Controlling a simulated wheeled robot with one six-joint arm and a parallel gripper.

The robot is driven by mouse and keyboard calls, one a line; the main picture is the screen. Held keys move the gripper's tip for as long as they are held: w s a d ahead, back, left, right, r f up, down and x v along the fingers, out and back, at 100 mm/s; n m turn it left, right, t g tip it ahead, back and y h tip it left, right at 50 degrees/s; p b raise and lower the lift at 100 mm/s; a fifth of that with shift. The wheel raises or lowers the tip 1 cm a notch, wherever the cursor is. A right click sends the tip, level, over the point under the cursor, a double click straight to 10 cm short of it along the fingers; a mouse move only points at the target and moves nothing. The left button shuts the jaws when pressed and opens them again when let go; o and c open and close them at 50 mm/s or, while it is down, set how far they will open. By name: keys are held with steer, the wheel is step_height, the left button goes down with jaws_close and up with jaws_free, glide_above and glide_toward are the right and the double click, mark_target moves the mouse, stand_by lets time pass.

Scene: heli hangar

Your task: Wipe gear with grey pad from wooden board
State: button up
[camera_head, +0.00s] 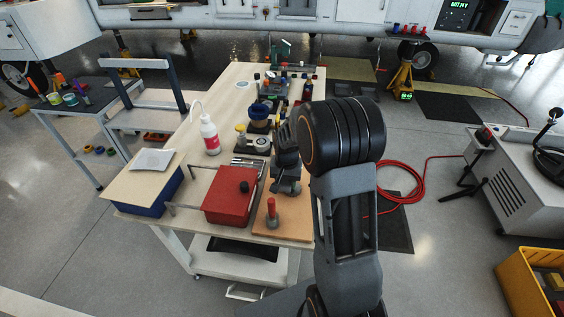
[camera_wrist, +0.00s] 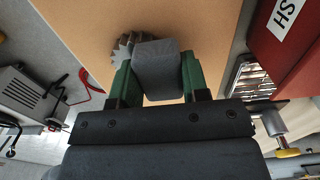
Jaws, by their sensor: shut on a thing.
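My gripper (camera_wrist: 157,82) has green fingers, shut on a dark grey pad (camera_wrist: 158,68). In the head view my gripper (camera_head: 286,186) is low over the wooden board (camera_head: 297,222) at the near right of the workbench. The grey toothed gear (camera_wrist: 124,46) lies on the tan board (camera_wrist: 195,18) in the wrist view, beside the pad and partly hidden by it and a finger. I cannot tell whether pad and gear touch. The gear cannot be made out in the head view.
A red-topped tool (camera_head: 272,212) stands on the board's near part. A red box (camera_head: 229,201) stands left of the board.

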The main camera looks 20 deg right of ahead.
steer(key=shift+w+a+r, duration=0.2)
steer(key=shift+a+r, duration=0.05)
step_height(320, 180, up, 3)
steer(key=shift+s+r+p, duration=0.1)
steer(key=shift+r+p, duration=0.05)
steer(key=shift+p, duration=1.1)
step_height(320, 180, up, 4)
steer(key=p, duration=0.3)
steer(key=shift+r, duration=0.2)
